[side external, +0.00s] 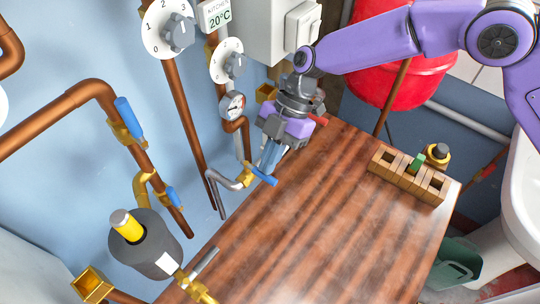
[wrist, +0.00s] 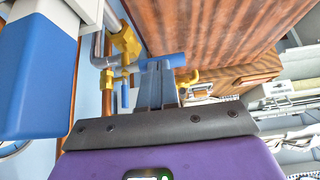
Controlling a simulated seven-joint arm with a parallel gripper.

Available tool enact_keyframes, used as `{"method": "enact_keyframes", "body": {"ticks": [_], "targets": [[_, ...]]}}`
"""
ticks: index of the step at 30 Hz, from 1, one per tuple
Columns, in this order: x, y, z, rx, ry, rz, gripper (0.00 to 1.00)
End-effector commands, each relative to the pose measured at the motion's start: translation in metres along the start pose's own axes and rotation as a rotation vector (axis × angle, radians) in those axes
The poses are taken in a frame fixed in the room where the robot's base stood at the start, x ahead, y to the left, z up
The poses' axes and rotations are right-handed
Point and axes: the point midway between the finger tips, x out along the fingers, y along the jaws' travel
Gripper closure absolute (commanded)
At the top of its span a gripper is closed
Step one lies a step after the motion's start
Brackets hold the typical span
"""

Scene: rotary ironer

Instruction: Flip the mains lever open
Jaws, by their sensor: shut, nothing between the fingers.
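Several valve levers are in view, and no label shows which is the mains lever. The closest to my gripper (side external: 268,160) is a blue lever (side external: 263,176) on a brass valve at the end of a grey pipe, by the table's back left edge. My gripper points down at it, shut and empty. In the wrist view my fingertips (wrist: 157,66) overlap a blue lever (wrist: 171,60) beside a yellow valve body (wrist: 125,43); I cannot tell whether they touch. A red lever (side external: 318,119) shows just right of my gripper.
Blue levers (side external: 129,118) sit on the copper pipes at left. A dark grey cylinder (side external: 146,244) stands front left. A wooden block rack (side external: 409,174) is on the table's right. The middle of the table (side external: 320,225) is clear. A blue shape (wrist: 38,75) fills the wrist view's left.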

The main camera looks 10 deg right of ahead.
Motion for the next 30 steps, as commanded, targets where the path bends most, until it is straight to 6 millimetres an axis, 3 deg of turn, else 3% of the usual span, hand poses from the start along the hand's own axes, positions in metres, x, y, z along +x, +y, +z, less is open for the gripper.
{"method": "enact_keyframes", "body": {"ticks": [17, 30], "targets": [[0.003, -0.003, -0.005, 0.094, 0.000, 0.061, 1.00], [0.012, -0.006, -0.019, 0.378, -0.001, 0.252, 1.00]]}}
